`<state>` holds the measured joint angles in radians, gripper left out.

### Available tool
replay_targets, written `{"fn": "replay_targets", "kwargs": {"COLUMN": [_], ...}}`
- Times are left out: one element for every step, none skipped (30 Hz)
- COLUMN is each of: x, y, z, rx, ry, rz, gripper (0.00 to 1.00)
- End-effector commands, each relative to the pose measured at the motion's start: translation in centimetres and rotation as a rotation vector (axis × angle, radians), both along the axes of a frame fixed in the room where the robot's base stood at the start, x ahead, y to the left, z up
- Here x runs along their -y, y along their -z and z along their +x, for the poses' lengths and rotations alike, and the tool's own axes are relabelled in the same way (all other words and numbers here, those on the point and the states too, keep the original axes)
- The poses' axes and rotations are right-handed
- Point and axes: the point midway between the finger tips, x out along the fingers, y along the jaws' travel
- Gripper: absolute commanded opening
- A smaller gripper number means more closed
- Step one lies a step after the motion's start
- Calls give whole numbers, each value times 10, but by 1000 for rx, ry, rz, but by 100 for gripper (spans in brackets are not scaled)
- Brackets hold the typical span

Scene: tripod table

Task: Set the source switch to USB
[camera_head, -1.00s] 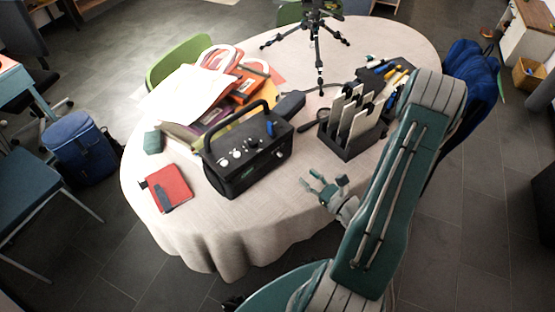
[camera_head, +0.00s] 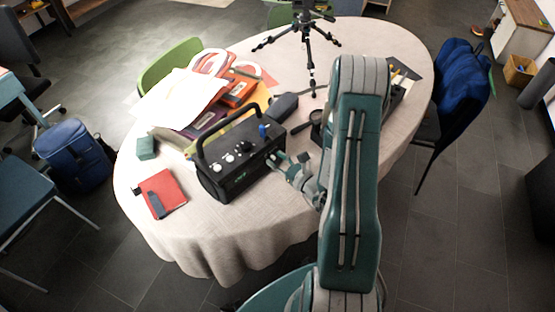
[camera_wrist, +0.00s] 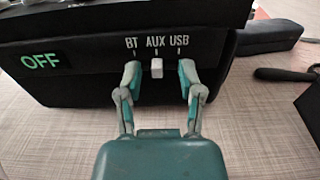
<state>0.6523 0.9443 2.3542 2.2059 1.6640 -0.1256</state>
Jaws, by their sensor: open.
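The black radio (camera_head: 228,178) stands on the table, its front panel close to my gripper (camera_head: 278,160) in the head view. In the wrist view the source switch (camera_wrist: 156,69) is a small white slider under the AUX label, between BT at left and USB at right. My gripper (camera_wrist: 159,78) is open there, one fingertip on each side of the slider, with a visible gap on both sides. The left fingertip is under BT and the right one is under USB. A green OFF readout (camera_wrist: 41,62) glows at left on the radio's face.
A red notebook (camera_head: 162,193) lies left of the radio. Papers and folders (camera_head: 190,98) lie behind it. A tripod (camera_head: 308,45) stands at the back of the round table (camera_head: 225,245). My arm hides most of the organiser at right.

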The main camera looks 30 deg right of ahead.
Motion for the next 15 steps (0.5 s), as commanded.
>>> {"fn": "replay_targets", "kwargs": {"x": [0, 0, 0, 0, 0, 0, 0, 0, 0, 0, 0, 0, 0, 0, 2], "y": [0, 0, 0, 0, 0, 0, 0, 0, 0, 0, 0, 0, 0, 0, 0], "z": [0, 0, 0, 0, 0, 0, 0, 0, 0, 0, 0, 0, 0, 0, 0], "rx": [0, 0, 0, 0, 0, 0, 0, 0, 0, 0, 0, 0, 1, 1, 1], "ry": [0, 0, 0, 0, 0, 0, 0, 0, 0, 0, 0, 0, 0, 0, 0], "rz": [0, 0, 0, 0, 0, 0, 0, 0, -1, -1, -1, -1, -1, -1, -1], "gripper": [49, 49, 49, 44, 31, 13, 0, 0, 0, 0, 0, 0, 0, 0, 0]}}
